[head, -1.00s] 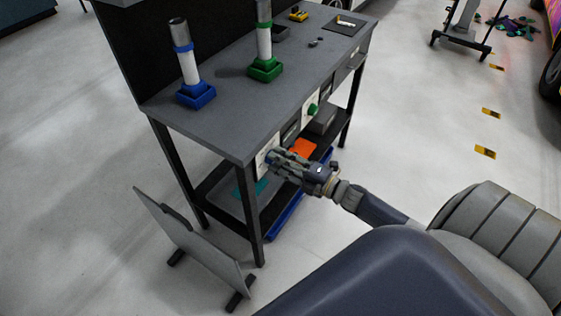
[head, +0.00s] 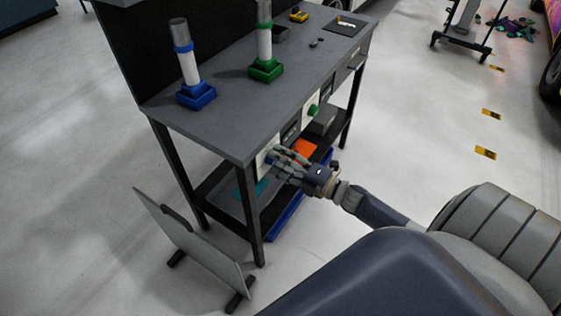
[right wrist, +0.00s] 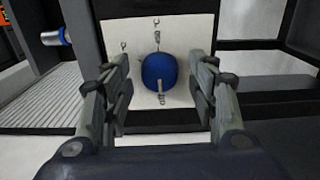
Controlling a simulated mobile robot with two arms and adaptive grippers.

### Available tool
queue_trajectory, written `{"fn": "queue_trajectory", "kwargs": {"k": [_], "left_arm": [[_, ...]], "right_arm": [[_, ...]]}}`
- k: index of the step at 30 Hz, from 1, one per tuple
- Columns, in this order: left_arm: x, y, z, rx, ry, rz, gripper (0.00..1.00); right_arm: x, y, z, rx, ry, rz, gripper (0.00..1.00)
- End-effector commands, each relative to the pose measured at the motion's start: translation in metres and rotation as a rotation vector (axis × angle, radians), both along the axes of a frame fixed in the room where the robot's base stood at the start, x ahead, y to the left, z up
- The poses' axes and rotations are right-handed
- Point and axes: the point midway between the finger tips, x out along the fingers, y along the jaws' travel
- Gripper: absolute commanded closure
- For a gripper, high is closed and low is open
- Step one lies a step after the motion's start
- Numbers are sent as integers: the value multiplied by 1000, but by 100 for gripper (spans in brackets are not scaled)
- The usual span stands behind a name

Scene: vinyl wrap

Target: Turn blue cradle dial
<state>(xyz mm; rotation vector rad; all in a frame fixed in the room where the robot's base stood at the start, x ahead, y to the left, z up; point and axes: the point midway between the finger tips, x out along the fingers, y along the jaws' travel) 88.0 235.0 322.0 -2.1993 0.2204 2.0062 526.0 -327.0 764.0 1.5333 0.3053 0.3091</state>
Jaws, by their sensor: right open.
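The blue dial (right wrist: 159,71) sits on a white plate (right wrist: 190,50) in the right wrist view, with small marks around it. In the head view the plate is on the front of the workbench (head: 215,115), and my right gripper mostly hides the dial. My right gripper (head: 276,155) is open in front of it. In the right wrist view its two fingers (right wrist: 160,85) stand apart, one to each side of the dial, with visible gaps. The blue cradle (head: 196,95) stands on the bench top holding an upright grey-white roll (head: 188,68). My left gripper is out of view.
A green cradle (head: 265,70) with another roll stands farther back on the bench, and a green dial (head: 312,111) is farther along the front. A grey panel on feet (head: 200,245) leans near the bench's front leg. The floor at right is mostly clear.

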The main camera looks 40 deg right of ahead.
Motion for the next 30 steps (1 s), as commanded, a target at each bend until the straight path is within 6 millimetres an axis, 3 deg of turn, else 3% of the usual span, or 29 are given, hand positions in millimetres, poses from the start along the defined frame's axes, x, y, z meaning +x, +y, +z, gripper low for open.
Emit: {"fn": "queue_trajectory", "kwargs": {"k": [8,21,30], "left_arm": [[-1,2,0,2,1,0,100],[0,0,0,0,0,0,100],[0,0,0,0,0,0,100]], "right_arm": [[-9,-4,-1,0,2,0,46],[-81,-33,-1,0,3,0,46],[-109,-45,0,0,0,0,46]]}}
